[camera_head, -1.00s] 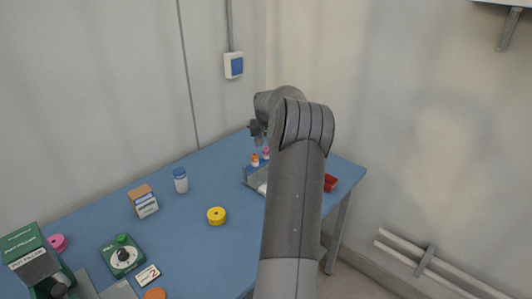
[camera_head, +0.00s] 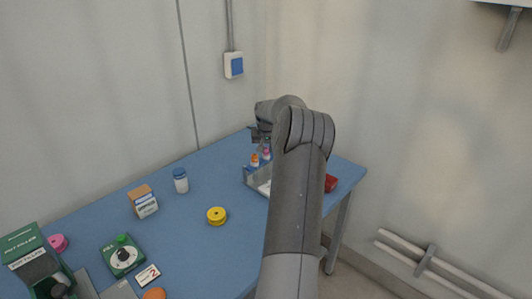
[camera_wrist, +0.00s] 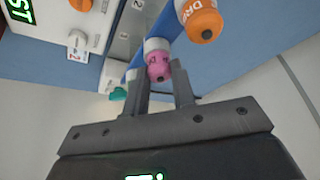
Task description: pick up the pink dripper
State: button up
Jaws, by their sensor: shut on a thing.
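The pink dripper (camera_wrist: 158,66) is in the middle of the wrist view, a white bottle with a pink top and dark tip. My gripper (camera_wrist: 160,84) has one finger on each side of it and is shut on it. In the head view the pink dripper (camera_head: 266,153) shows small at the rack, just below my gripper (camera_head: 262,135), whose fingers are too small there to read. An orange dripper (camera_wrist: 203,22) stands beside it; it also shows in the head view (camera_head: 254,160).
The grey rack (camera_head: 251,179) stands near the far end of the blue table, partly behind my arm. A red container (camera_head: 330,183) is right of my arm. A yellow roll (camera_head: 216,216), a blue-capped bottle (camera_head: 180,181) and a box (camera_head: 146,206) stand to the left. Walls are close behind.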

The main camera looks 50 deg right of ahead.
jog(key=shift+c, duration=1.2)
jog(key=shift+r, duration=0.1)
